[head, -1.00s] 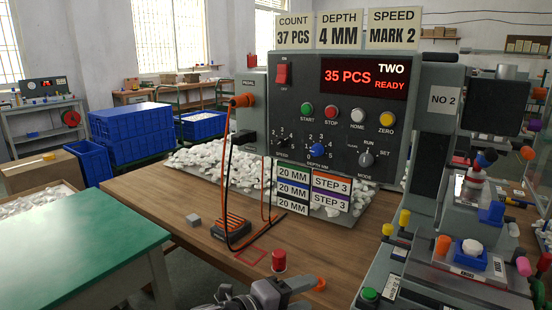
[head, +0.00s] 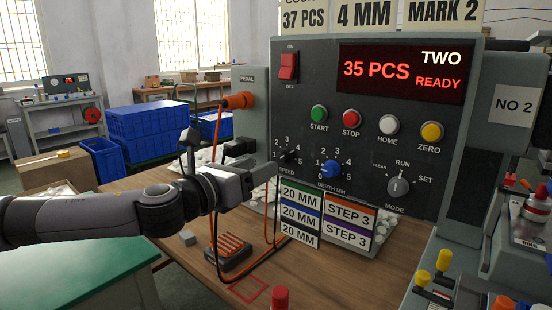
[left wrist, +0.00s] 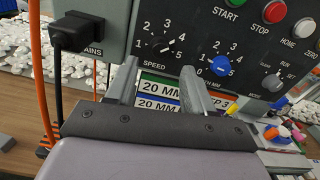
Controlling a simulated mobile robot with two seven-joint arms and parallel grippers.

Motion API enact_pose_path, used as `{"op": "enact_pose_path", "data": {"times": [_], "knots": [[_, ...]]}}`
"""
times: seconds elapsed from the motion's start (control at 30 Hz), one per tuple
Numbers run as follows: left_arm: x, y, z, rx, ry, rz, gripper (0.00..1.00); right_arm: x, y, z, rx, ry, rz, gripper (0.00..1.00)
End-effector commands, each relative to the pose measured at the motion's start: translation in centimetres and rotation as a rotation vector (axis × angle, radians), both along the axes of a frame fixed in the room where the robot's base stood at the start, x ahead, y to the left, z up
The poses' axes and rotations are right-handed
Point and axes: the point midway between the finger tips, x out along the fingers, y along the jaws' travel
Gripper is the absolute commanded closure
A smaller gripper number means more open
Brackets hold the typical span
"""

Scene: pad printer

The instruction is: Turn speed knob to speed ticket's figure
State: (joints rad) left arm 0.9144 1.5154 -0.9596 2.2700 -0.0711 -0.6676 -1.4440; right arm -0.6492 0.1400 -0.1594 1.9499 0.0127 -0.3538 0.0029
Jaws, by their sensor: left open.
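My left gripper (head: 272,182) is just below and left of the knob in the head view. In the left wrist view its two fingers (left wrist: 160,82) are spread, empty, and below the knob, apart from it. My right gripper is not in view.
The blue depth knob (head: 330,169) sits right of the speed knob, with the mode knob (head: 398,187) beyond. Step labels (head: 349,224) hang below. The orange cable (head: 222,125) and black plug (left wrist: 77,32) lie close at the left. A red-topped cylinder (head: 280,297) stands in front.

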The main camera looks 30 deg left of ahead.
Motion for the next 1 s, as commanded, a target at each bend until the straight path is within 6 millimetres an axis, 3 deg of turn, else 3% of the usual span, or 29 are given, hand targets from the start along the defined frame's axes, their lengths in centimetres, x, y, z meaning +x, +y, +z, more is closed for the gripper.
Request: {"op": "enact_pose_path", "data": {"times": [0.43,0.87,1.0], "knots": [[5.2,-0.5,0.1,-0.004,0.0,-0.001,0.47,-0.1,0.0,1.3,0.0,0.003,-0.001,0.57],[6.1,-0.5,0.0,-0.003,0.001,-0.001,0.47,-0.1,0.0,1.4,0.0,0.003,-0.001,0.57],[6.1,-0.5,0.0,-0.003,0.001,-0.001,0.9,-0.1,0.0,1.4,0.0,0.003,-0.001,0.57]]}}
